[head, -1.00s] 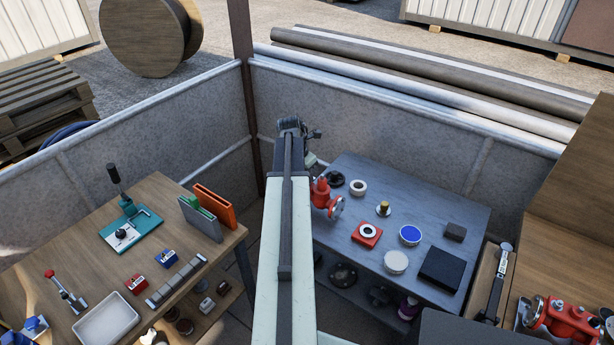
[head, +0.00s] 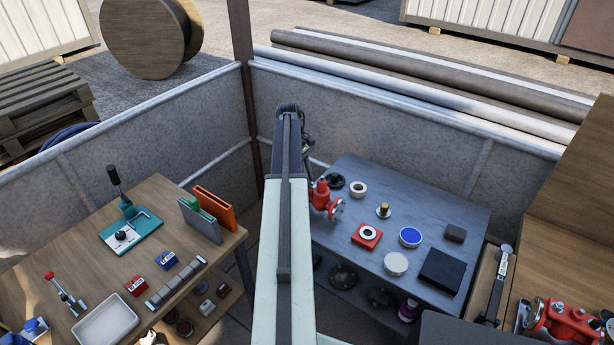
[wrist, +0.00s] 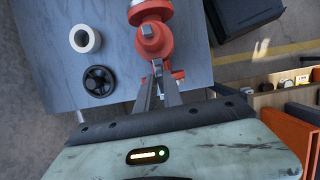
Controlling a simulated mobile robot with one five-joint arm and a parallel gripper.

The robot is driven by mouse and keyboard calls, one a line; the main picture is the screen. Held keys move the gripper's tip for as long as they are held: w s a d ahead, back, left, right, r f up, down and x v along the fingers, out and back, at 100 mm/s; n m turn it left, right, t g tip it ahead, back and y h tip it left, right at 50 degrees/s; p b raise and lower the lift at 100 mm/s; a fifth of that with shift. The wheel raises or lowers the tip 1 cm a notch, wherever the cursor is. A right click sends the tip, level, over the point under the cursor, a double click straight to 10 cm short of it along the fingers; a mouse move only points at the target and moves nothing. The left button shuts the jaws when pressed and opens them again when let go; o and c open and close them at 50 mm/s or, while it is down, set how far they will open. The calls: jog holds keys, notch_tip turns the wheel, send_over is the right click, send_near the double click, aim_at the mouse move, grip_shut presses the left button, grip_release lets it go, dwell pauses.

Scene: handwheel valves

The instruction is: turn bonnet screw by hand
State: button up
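A red valve (head: 321,193) with a red handwheel (head: 336,209) stands at the left edge of the blue-grey table, partly hidden by my arm. In the wrist view the red valve body (wrist: 153,42) is at top centre, with a small grey square end (wrist: 147,30) on it. My gripper (wrist: 160,68) points at the valve's near side. Its two fingers converge close to the red body, and their tips overlap it in the picture. Whether they touch or hold a screw there is unclear. The bonnet screw is not clearly distinguishable. In the head view my arm hides the fingers.
The blue-grey table (head: 448,209) also holds a black handwheel (wrist: 99,80), a white ring (wrist: 85,39), a red block (head: 367,236), a blue-topped disc (head: 410,236) and a black box (head: 441,270). A wooden bench (head: 75,235) stands left; a grey wall (head: 400,180) stands behind.

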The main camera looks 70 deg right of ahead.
jog(key=o, duration=0.3)
jog(key=shift+a, duration=0.1)
notch_tip(320, 180, up, 6)
jog(key=p, duration=0.6)
jog(key=shift+r, duration=0.15)
jog(key=p+v, duration=0.7)
jog(key=shift+w+r, duration=0.25)
jog(key=shift+r, duration=0.05)
